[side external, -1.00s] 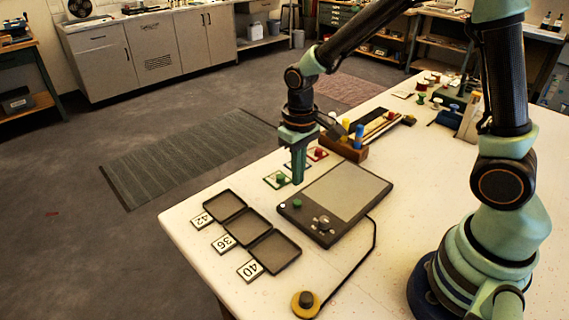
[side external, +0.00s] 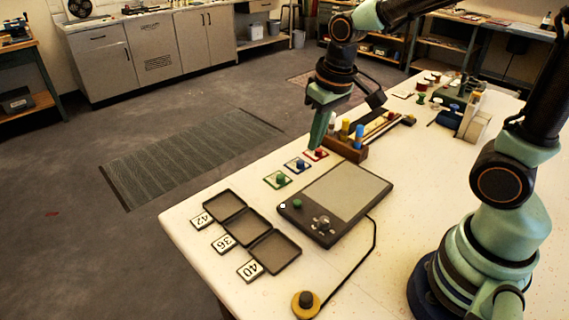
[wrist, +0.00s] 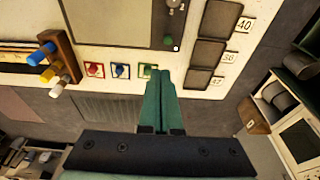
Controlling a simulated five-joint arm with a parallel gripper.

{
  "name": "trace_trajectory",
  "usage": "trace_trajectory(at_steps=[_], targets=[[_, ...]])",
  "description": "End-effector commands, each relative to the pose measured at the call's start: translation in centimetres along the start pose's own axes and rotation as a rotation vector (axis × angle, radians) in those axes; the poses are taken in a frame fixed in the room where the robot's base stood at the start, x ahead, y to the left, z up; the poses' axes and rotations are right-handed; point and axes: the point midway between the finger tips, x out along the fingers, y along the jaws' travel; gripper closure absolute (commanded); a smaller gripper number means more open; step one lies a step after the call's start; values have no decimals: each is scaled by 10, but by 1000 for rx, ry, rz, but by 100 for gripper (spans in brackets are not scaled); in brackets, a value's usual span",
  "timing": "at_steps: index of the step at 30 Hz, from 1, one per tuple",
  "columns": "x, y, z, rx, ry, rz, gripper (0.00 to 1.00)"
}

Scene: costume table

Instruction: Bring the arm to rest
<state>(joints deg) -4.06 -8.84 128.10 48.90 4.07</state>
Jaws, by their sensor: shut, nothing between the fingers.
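My gripper (side external: 318,140) is shut and empty. In the side external view it hangs tilted above the far left edge of the table (side external: 180,225), close to the red, blue and green pegs on their small cards. In the wrist view my gripper (wrist: 160,90) shows as two green fingers pressed together, with the green peg (wrist: 146,72) just beyond their tips. I cannot tell the exact height of the fingertips above the table.
A grey tablet-like device (side external: 340,200) lies right of the pegs. Three dark trays (side external: 272,252) with number cards line the near left edge. A wooden block (side external: 345,148) holds blue and yellow pieces beside my gripper. Spools (side external: 421,98) stand farther back.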

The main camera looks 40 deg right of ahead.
Motion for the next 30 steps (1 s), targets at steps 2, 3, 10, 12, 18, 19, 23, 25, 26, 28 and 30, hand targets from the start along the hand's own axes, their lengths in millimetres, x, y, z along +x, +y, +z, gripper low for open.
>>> trace_trajectory(at_steps=[2,3,10,12,18,19,23,25,26,28,30], targets=[[-20,5,6,2,59,0,100],[-28,8,9,1,85,0,100],[-62,18,31,-1,218,7,100],[-68,20,36,-2,246,10,100],[-74,23,43,-3,284,14,100],[-75,24,44,-3,285,14,100],[-75,24,44,-4,285,15,100],[-75,24,44,-4,285,14,100],[-75,24,44,-4,285,14,100],[-75,23,43,-4,285,14,100],[-75,23,43,-4,285,14,100]])
